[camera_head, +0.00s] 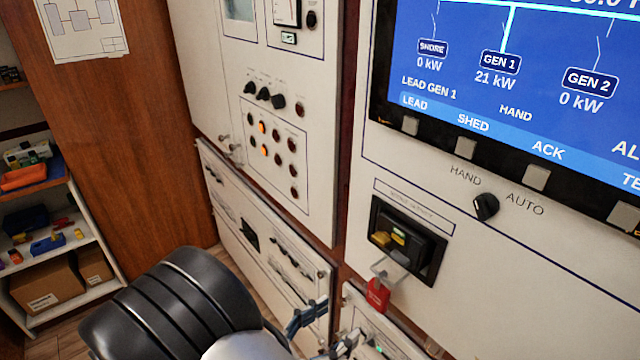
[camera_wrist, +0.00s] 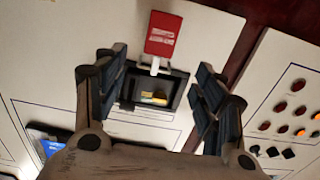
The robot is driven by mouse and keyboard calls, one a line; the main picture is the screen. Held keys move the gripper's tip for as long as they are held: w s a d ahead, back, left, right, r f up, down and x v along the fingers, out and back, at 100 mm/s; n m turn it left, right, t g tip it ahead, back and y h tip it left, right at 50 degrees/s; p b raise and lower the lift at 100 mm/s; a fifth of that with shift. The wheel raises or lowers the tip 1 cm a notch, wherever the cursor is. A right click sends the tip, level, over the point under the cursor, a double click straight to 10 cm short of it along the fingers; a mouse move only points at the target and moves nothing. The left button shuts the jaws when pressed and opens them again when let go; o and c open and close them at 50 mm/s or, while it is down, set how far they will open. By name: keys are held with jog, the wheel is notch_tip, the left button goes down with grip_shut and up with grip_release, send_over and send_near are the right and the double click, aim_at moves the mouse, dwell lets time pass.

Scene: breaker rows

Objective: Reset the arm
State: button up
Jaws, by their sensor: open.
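My gripper (camera_wrist: 158,95) is open, with its two fingers spread apart and nothing between them in the wrist view. In that view a black recessed breaker (camera_wrist: 150,92) with a yellow part lies beyond the gap between the fingers, and a red padlock (camera_wrist: 163,35) shows past it. In the head view my arm comes in from the bottom, and my gripper (camera_head: 325,328) is at the bottom centre, partly cut off. There the breaker (camera_head: 404,240) is in the white panel, with the red padlock (camera_head: 377,294) hanging at its lower left.
A HAND/AUTO knob (camera_head: 486,206) and a screen (camera_head: 510,80) are above the breaker. A panel with lamps and knobs (camera_head: 275,140) stands to the left. A shelf (camera_head: 75,255) with boxes is at the far left. The cabinet fronts bound the room around my arm.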

jog(key=w+a+r+n+t+y, duration=0.1)
jog(key=w+a+r+y, duration=0.15)
jog(key=w+y, duration=0.4)
jog(key=w+a+r+n+y, duration=0.1)
jog(key=w+a+r+y, duration=0.1)
jog(key=w+r+y, duration=0.35)
notch_tip(320, 180, up, 3)
jog(key=a+n+y, duration=0.2)
jog(key=n+y, duration=0.1)
jog(key=y, duration=0.1)
jog(key=s+d+n+g, duration=0.2)
jog(key=s+d, duration=0.3)
jog(key=s, duration=0.3)
jog(key=s+d+r+n+g+h, duration=0.1)
jog(key=s+d+n+g, duration=0.1)
jog(key=s+d, duration=0.4)
jog(key=s+d+r+n+g, duration=0.1)
jog(key=s+d+g, duration=0.2)
jog(key=s, duration=0.9)
jog(key=d, duration=0.3)
jog(key=shift+n, duration=0.4)
